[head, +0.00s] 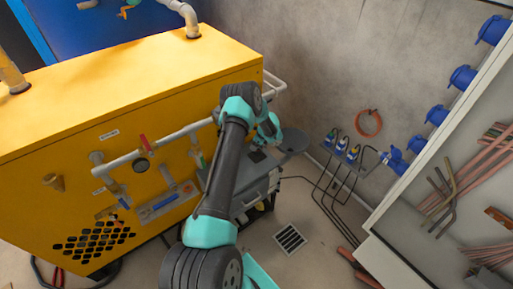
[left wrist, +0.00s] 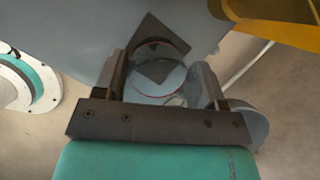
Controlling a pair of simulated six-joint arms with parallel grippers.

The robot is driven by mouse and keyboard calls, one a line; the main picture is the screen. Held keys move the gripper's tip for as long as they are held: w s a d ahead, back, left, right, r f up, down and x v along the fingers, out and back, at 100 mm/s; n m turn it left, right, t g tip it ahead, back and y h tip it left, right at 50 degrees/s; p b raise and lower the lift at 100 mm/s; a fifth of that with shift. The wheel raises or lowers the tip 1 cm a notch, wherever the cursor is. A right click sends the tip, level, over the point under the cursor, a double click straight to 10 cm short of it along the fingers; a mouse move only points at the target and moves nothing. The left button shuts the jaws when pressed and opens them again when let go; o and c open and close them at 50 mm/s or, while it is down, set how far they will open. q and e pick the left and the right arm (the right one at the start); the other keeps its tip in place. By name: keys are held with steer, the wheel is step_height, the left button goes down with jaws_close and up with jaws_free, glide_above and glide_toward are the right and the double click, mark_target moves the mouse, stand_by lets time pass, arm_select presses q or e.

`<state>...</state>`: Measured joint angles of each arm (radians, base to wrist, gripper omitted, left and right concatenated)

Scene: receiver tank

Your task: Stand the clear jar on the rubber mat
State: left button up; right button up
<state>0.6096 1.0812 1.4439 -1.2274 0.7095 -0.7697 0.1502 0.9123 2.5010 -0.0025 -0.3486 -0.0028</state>
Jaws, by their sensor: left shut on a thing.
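The clear jar (left wrist: 158,84) is see-through with thin red rings and sits between the two fingers of my left gripper (left wrist: 163,78), which is shut on it. The dark, square rubber mat (left wrist: 151,23) lies on a grey surface and shows behind and through the jar. In the head view the mat (head: 257,156) is a small dark patch on the grey cart, and my left gripper (head: 261,142) is just above it. I cannot make out the jar in the head view. Whether the jar touches the mat cannot be told. My right gripper is not in view.
The grey cart (head: 254,191) stands against the large yellow tank unit (head: 130,85) with pipes and valves. A round grey side plate (head: 293,139) sticks out at the cart's right. Blue plugs (head: 342,146) with cables and a floor drain (head: 290,239) are to the right.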

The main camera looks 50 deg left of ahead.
arm_select(q)
steer(key=shift+f, duration=1.4)
steer(key=shift+f, duration=0.1)
steer(key=o, duration=0.9)
steer(key=shift+o, duration=0.2)
steer(key=v, duration=1.2)
